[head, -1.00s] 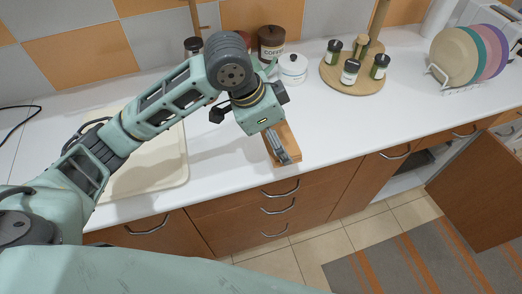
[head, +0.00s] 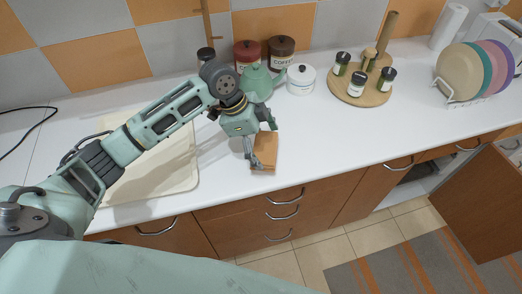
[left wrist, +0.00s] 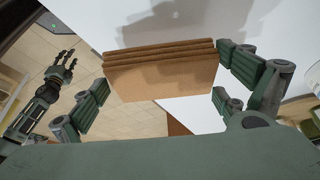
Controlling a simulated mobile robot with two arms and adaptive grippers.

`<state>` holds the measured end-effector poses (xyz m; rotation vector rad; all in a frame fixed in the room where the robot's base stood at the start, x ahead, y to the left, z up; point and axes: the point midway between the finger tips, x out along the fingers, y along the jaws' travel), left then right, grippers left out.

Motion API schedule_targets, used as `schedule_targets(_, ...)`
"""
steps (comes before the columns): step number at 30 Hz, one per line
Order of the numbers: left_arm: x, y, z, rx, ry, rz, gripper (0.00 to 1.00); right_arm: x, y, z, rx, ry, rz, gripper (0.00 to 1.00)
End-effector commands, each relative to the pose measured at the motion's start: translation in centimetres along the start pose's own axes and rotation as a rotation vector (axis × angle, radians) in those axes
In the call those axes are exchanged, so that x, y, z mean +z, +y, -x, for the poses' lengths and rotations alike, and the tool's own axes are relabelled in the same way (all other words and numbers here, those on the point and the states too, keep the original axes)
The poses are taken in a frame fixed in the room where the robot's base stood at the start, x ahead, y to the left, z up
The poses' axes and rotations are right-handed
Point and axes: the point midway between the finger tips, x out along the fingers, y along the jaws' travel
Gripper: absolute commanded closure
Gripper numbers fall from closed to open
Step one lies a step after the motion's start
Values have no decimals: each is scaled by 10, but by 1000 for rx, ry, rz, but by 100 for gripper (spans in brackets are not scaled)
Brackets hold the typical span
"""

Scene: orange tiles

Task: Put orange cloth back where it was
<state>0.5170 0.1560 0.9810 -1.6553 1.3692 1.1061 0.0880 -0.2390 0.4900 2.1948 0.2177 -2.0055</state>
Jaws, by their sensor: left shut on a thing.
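The orange cloth (head: 266,146) is a folded, flat orange-brown stack near the front edge of the white counter, right of the cream board. In the left wrist view the cloth (left wrist: 160,77) shows its layered folds between the fingers. My left gripper (head: 262,146) is shut on the cloth, with a finger at either side. I cannot tell whether the cloth touches the counter. My right gripper (left wrist: 65,68) shows small at the left of the left wrist view, empty with its fingers apart.
A cream board (head: 165,165) lies left of the cloth. Behind stand a green kettle (head: 257,82), a white lidded pot (head: 300,79), red (head: 247,55) and brown (head: 281,52) canisters. A round wooden tray (head: 362,92) holds jars. The counter right of the cloth is clear.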

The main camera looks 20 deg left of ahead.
Motion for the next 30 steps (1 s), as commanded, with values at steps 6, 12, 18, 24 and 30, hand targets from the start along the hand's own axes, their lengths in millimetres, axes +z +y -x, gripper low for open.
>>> schedule_targets(6, 12, 0, -22, 3, -1, 4, 32, -1, 0, 12, -1, -1, -1, 60)
schedule_targets(12, 17, -1, -37, -1, 0, 0, 32, -2, -4, 15, -5, 0, -2, 60)
schedule_targets(18, 18, -1, -38, -2, 0, 0, 32, -3, -8, 14, -9, 2, -4, 60)
schedule_targets(24, 19, -1, -40, -1, 0, 1, 1, -3, -7, 13, -8, 2, -4, 60)
schedule_targets(30, 19, -1, -40, -1, -1, 1, 0, -2, -6, 13, -7, 2, -3, 60)
